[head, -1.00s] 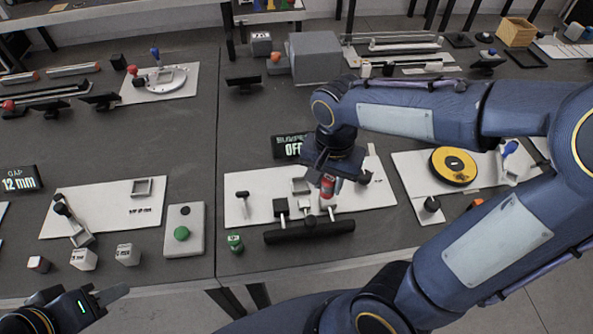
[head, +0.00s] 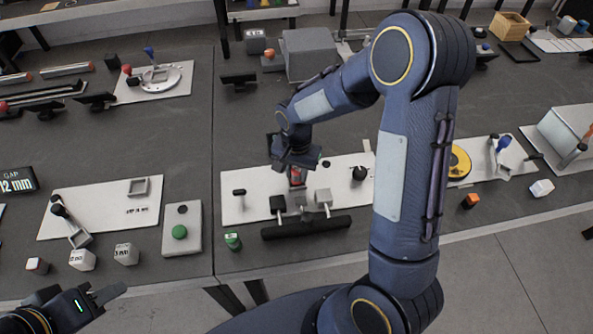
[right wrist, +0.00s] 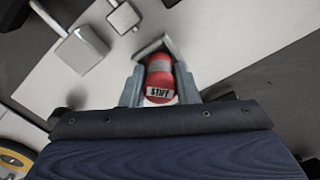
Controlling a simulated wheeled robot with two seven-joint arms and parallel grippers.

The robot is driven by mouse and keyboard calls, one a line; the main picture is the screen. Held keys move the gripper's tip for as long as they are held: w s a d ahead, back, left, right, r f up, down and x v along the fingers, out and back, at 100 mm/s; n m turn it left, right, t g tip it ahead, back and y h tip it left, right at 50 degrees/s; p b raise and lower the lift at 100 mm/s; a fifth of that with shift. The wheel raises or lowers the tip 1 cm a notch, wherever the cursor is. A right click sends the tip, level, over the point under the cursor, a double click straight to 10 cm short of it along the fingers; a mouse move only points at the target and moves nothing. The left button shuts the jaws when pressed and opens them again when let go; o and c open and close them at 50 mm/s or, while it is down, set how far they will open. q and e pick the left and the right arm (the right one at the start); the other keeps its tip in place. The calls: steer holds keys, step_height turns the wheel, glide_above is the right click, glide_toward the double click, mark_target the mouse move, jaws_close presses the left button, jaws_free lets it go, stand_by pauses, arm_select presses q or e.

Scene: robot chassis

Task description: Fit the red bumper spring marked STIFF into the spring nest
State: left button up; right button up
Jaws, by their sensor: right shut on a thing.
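The red bumper spring (head: 296,177) is between the fingers of my right gripper (head: 296,170), which is shut on it. In the right wrist view the spring (right wrist: 159,78) shows its white STIFF label towards the camera, between both fingertips. The spring nest, a square grey frame (right wrist: 152,47), shows partly just beyond the spring. The spring overlaps the nest's near side in that view, so I cannot tell whether it is inside or above it. My left gripper (head: 108,292) is at the lower left, away from the spring; its finger gap cannot be made out.
A green spring-like piece (head: 232,240) stands in front.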

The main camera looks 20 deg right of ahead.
steer(key=shift+f, duration=0.1)
steer(key=shift+f, duration=0.15)
steer(key=o, duration=1.1)
steer(key=shift+c, duration=0.2)
